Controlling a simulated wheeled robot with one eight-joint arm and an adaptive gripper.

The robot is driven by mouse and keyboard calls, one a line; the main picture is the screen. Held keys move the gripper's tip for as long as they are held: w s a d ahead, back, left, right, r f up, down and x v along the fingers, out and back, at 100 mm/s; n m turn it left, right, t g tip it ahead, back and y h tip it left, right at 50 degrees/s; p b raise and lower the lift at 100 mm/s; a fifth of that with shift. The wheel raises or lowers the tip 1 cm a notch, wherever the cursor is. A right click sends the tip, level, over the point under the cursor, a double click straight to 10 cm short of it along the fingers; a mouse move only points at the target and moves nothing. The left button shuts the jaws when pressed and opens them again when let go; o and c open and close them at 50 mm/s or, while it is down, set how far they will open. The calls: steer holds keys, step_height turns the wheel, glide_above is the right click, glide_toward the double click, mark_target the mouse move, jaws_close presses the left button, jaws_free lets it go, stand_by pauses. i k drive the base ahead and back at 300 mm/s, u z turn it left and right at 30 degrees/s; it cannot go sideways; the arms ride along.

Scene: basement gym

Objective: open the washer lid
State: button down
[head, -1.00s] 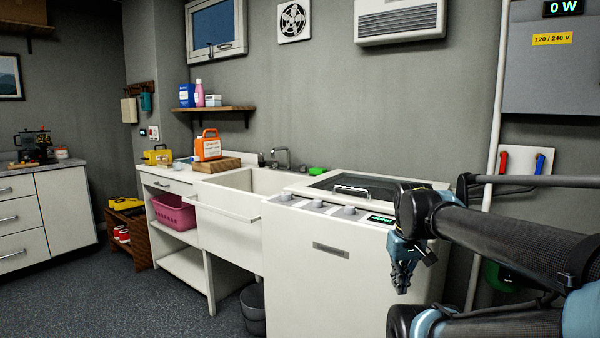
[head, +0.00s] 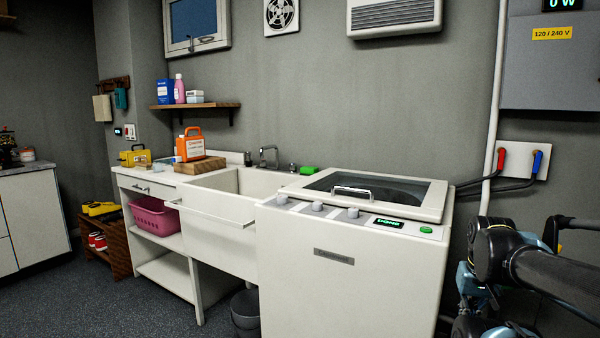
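The white washer (head: 340,277) stands right of centre, with knobs, a small green-lit display (head: 388,222) and a green button (head: 426,230) along its front top edge. Its lid (head: 433,203) is down flat, a white frame around a dark see-through pane. A silver handle (head: 354,191) lies across the lid's front edge. My arm is at the lower right, to the right of the washer and apart from the lid. My gripper is low beside the washer's right side, mostly hidden behind or among the arm links, so its fingers cannot be made out.
A white sink (head: 218,228) with a faucet (head: 268,156) adjoins the washer's left. A grey bucket (head: 246,312) stands on the floor below it. Red and blue valve handles (head: 538,161), hoses and a white pipe (head: 492,120) are on the wall at right. Space above the lid is clear.

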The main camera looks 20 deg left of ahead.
mark_target(431, 209)
steer(key=u, duration=0.05)
steer(key=k, duration=0.9)
steer(key=u, duration=0.25)
steer(key=i, duration=0.5)
steer(key=z, duration=0.05)
